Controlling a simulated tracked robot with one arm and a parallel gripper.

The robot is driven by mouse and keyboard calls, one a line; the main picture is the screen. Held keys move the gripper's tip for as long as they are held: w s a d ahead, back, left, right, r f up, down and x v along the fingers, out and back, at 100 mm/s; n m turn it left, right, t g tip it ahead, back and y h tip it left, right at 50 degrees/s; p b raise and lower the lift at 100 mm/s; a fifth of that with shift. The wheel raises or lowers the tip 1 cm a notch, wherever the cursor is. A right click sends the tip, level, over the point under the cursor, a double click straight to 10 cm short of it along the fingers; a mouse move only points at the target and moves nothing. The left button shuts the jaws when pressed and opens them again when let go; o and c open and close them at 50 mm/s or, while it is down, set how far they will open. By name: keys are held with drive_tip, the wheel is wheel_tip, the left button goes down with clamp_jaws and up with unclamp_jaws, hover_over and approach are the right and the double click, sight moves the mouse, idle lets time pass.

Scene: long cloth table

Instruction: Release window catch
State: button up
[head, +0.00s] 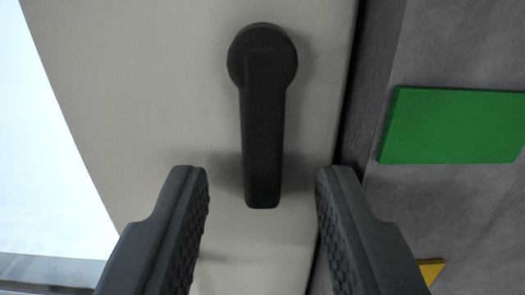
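The window catch (263,125) is a black handle with a round hub at its upper end and a straight lever pointing down in the picture. It is mounted on a beige window frame (150,70). My gripper (263,180) is open, with one dark ridged finger on each side of the lever's lower end. Gaps show between the lever and both fingers in the picture. How far the fingertips are from the frame in depth is hard to tell.
A bright window pane (35,150) fills the left side. A grey surface (440,45) lies to the right of the frame, with a green rectangular block (455,126) on it. Part of a yellow piece (431,269) shows at the lower right, beside my right finger.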

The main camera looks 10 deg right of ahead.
drive_tip(key=shift+w, duration=0.4)
drive_tip(key=shift+c, duration=0.3)
